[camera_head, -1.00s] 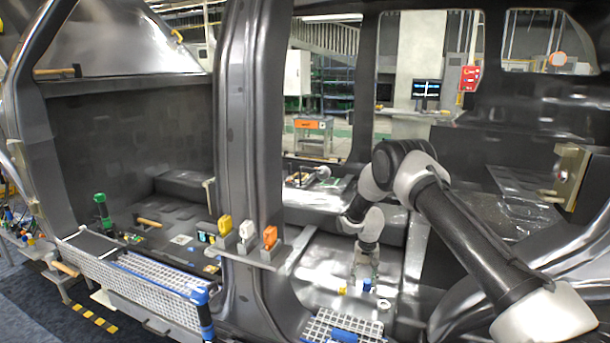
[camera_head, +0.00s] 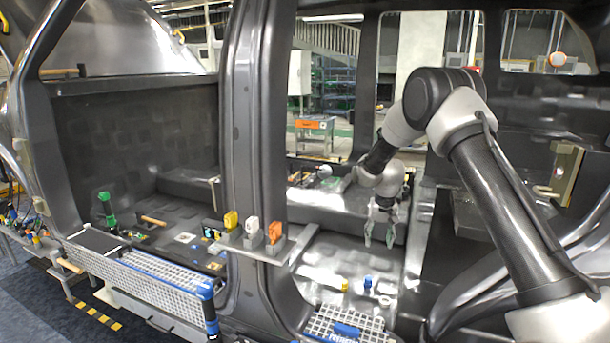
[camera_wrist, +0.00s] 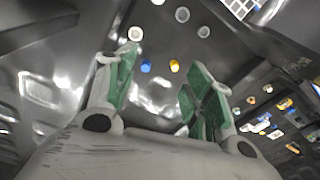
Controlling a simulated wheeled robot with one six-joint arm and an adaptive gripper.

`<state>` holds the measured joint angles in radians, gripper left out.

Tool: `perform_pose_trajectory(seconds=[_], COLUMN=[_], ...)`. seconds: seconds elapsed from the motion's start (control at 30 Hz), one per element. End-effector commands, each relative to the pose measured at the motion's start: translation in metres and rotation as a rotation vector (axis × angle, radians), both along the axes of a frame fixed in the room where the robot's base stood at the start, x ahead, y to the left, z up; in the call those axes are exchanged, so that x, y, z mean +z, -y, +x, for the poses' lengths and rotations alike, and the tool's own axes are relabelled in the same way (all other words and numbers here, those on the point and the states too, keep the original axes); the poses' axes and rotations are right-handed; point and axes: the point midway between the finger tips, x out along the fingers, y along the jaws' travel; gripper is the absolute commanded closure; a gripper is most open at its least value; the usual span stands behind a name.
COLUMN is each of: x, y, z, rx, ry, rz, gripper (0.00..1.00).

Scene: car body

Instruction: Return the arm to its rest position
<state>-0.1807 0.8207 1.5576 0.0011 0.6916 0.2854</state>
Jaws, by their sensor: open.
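My gripper (camera_head: 379,228) hangs inside the car body's right door opening, above the grey floor panel. Its fingers have green pads and stand apart with nothing between them. In the wrist view my gripper (camera_wrist: 160,92) also shows spread, green-padded fingers with a clear gap. My arm reaches in from the lower right and bends at a raised elbow. Below the gripper, a blue piece (camera_head: 367,282) and a small yellow piece (camera_head: 345,286) stand on the floor panel.
A dark pillar (camera_head: 250,130) stands left of the arm. A ledge on it holds yellow, white and orange clips (camera_head: 274,233). A white grid tray (camera_head: 322,322) lies at the sill. A latch plate (camera_head: 566,172) is at the right. Air around the gripper is free.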

Motion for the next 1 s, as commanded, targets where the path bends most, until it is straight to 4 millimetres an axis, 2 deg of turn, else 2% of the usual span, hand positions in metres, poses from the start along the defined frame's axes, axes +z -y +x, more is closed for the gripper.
perform_pose_trajectory(seconds=[0.03, 0.17, 0.2, 0.3, 0.37, 0.5, 0.6, 0.73, 0.8, 0.9, 1.0], x=[0.029, 0.107, 0.132, 0.185, 0.213, 0.265, 0.290, 0.307, 0.309, 0.306, 0.299], y=[0.006, 0.025, 0.032, 0.048, 0.057, 0.077, 0.089, 0.102, 0.107, 0.112, 0.115], z=[-0.006, -0.039, -0.054, -0.094, -0.121, -0.191, -0.245, -0.315, -0.351, -0.393, -0.422], rx=[0.002, 0.014, 0.018, 0.028, 0.033, 0.048, 0.058, 0.070, 0.077, 0.085, 0.092], ry=[0.017, 0.054, 0.067, 0.097, 0.116, 0.158, 0.190, 0.230, 0.250, 0.276, 0.292], rz=[0.002, 0.005, 0.006, 0.005, 0.005, 0.000, -0.004, -0.012, -0.017, -0.024, -0.029], gripper=[0.47, 0.47, 0.47, 0.47, 0.47, 0.47, 0.47, 0.47, 0.47, 0.47, 0.47])
